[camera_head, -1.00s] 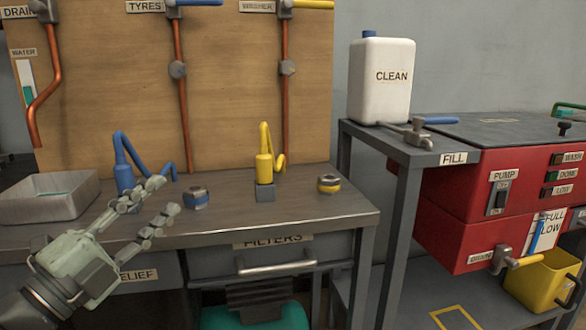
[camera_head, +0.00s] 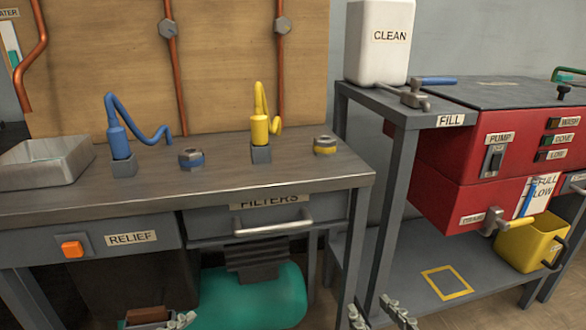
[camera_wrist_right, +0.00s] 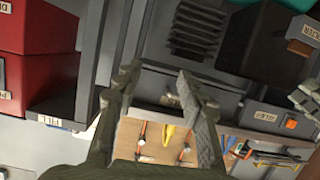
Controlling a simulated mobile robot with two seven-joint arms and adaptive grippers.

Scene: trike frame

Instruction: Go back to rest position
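My right gripper (camera_head: 380,314) shows at the bottom edge in the head view, low in front of the red machine's stand. Its two fingertips are apart. In the right wrist view its fingers (camera_wrist_right: 160,85) stand wide apart with nothing between them. My left gripper (camera_head: 178,321) is at the bottom edge left of centre in the head view, below the bench top. Only pale fingertip parts show, seemingly apart; the rest is cut off. No held object shows in it.
The workbench (camera_head: 300,172) carries a metal tray (camera_head: 50,170), a blue-hosed fitting (camera_head: 120,143), a yellow-hosed fitting (camera_head: 260,128) and two nut-like parts. A green tank (camera_head: 250,295) sits below. The red machine (camera_head: 450,195) and white jug (camera_head: 380,45) stand right, with a yellow bucket (camera_head: 528,245).

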